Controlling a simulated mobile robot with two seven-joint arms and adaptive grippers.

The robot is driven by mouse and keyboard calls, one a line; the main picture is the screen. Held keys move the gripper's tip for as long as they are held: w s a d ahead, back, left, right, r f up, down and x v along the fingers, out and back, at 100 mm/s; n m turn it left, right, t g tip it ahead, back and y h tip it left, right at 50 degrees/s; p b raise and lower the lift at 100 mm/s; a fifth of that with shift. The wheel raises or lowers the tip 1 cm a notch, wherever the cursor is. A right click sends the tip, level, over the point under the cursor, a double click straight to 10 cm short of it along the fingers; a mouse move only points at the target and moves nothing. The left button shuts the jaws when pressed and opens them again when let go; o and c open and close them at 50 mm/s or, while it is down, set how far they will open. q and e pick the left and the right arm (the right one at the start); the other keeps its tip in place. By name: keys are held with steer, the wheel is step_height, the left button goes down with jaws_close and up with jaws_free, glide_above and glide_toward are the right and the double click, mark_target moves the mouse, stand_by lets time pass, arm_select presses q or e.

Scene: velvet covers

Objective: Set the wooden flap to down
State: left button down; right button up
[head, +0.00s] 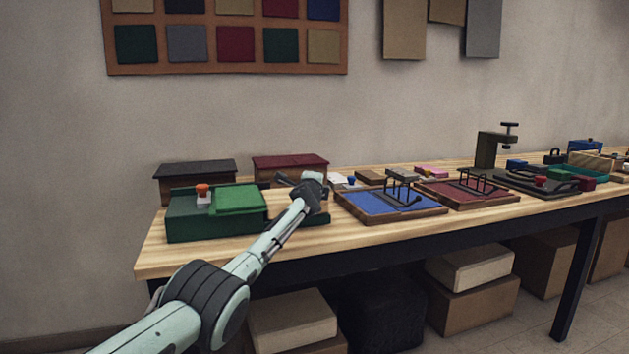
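I cannot clearly pick out the wooden flap. A tan wooden-looking panel (597,162) sits tilted over a green tray at the far right of the bench, but I cannot tell if it is the flap. My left gripper (290,182) is over the left part of the bench, just right of a green velvet-covered box (210,224). The wrist hides part of what lies behind it. Its fingers are dark and small, so I cannot tell if they are open, and I see nothing clearly held. My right gripper is not in view.
Blue (370,207) and red (458,193) velvet trays with dark wire racks lie to the right. Two lidded boxes stand behind. A dark clamp stand (489,150) rises farther right.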

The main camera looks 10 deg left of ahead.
arm_select(q)
steer(key=shift+a+f, duration=0.2)
steer(key=shift+a, duration=0.15)
steer(key=c, duration=1.9)
jaws_free()
steer(key=shift+a, duration=0.1)
steer(key=shift+o, duration=0.2)
steer(key=shift+d, duration=0.2)
steer(key=shift+s+d, duration=0.1)
steer(key=shift+d, duration=0.05)
steer(key=shift+s+d, duration=0.25)
steer(key=shift+s, duration=0.2)
steer(key=s+r, duration=0.1)
steer(key=s, duration=0.9)
steer(key=shift+s+d, duration=0.35)
steer(key=shift+d, duration=0.05)
